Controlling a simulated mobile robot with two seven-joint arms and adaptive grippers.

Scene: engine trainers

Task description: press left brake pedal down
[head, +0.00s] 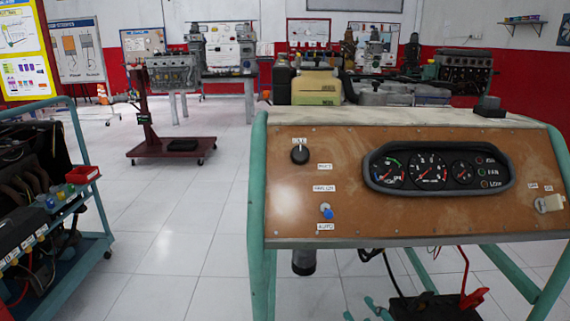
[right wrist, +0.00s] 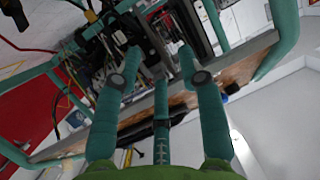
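I cannot make out the left brake pedal for sure in either view. In the head view, a red lever-like part (head: 474,298) sits low at the lower right, beside a black box (head: 432,307) under the engine trainer's panel (head: 340,205). I cannot tell whether it is a pedal. My right gripper (right wrist: 159,60) shows in the right wrist view with its teal fingers spread apart and nothing between them. Part of a trainer's frame and wiring lies beyond its fingertips.
The trainer's teal frame (head: 258,190) and panel fill the right foreground of the head view. A teal cart (head: 88,165) with parts stands at the left. A red engine stand (head: 170,150) is farther back. White tiled floor between them is clear.

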